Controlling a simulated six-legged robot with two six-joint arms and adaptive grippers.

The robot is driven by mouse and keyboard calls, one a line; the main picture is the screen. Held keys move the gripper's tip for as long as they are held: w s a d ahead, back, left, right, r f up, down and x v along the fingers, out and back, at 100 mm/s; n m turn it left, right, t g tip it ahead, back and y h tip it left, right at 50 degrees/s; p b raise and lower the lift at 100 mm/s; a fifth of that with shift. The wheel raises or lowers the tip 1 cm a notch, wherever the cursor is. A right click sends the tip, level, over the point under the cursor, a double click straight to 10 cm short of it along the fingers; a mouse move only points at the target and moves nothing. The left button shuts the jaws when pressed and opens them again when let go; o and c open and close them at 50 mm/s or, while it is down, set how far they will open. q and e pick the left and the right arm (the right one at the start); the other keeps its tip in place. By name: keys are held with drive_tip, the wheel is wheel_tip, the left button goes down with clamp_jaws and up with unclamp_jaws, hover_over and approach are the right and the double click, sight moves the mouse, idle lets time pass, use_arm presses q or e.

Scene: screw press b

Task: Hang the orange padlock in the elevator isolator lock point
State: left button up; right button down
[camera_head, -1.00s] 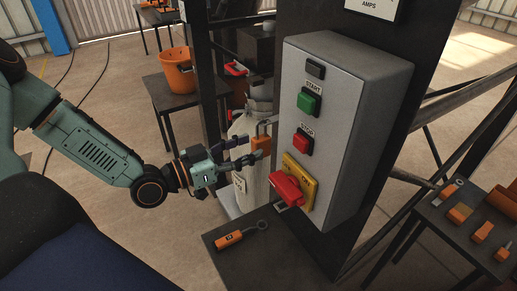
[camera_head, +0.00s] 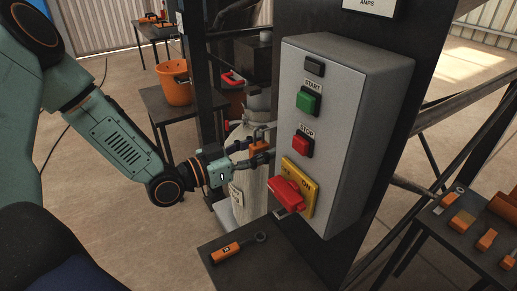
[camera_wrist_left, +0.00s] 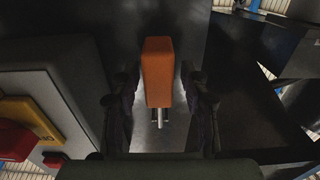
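The orange padlock (camera_head: 259,147) is upright beside the left side of the grey control box, with its grey shackle on top. What the shackle passes through is too small to tell. My left gripper (camera_head: 254,154) has its fingers spread on both sides of the padlock. In the left wrist view the padlock (camera_wrist_left: 158,72) stands between the fingers (camera_wrist_left: 162,88), with a narrow gap on each side. A red rotary handle (camera_head: 287,194) on a yellow plate (camera_head: 306,186) is low on the box front; whether this is the elevator isolator is unclear. My right gripper is not in view.
The grey control box (camera_head: 330,110) carries a green start button (camera_head: 307,102) and a red stop button (camera_head: 302,145). An orange-handled item (camera_head: 232,249) lies on the dark table (camera_head: 255,272) below. An orange bucket (camera_head: 175,85) stands behind left, and several orange items lie on the right-hand table.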

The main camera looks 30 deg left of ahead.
use_arm(q)
drive_tip(key=shift+d, duration=0.1)
drive_tip(key=shift+c, duration=1.4)
clamp_jaws()
